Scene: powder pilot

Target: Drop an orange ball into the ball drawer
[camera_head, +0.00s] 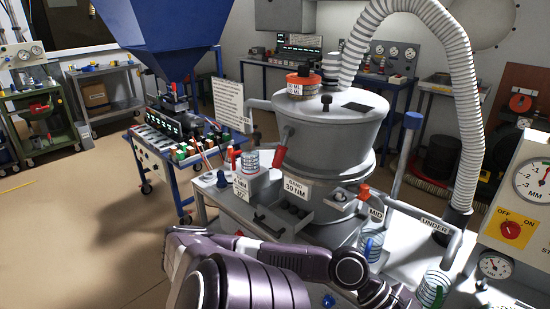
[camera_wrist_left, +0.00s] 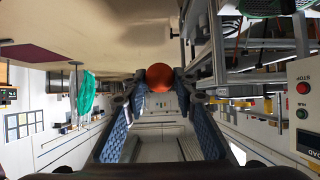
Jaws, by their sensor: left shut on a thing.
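The orange ball (camera_wrist_left: 160,77) shows in the left wrist view, between the tips of my left gripper (camera_wrist_left: 160,88). The gripper is shut on it, with a patterned blue-grey finger on each side. In the head view my purple-grey arm crosses the bottom middle in front of the sieve machine, and its far end is cut off by the lower edge. No ball shows there. I cannot pick out a ball drawer in either view. My right gripper is not seen.
In the head view the grey sieve machine (camera_head: 325,125) stands in the middle, with a ribbed hose (camera_head: 470,120) on its right. A control panel (camera_head: 515,215) is at the right edge. A blue cart (camera_head: 160,150) stands behind left. The floor (camera_head: 80,230) at left is clear.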

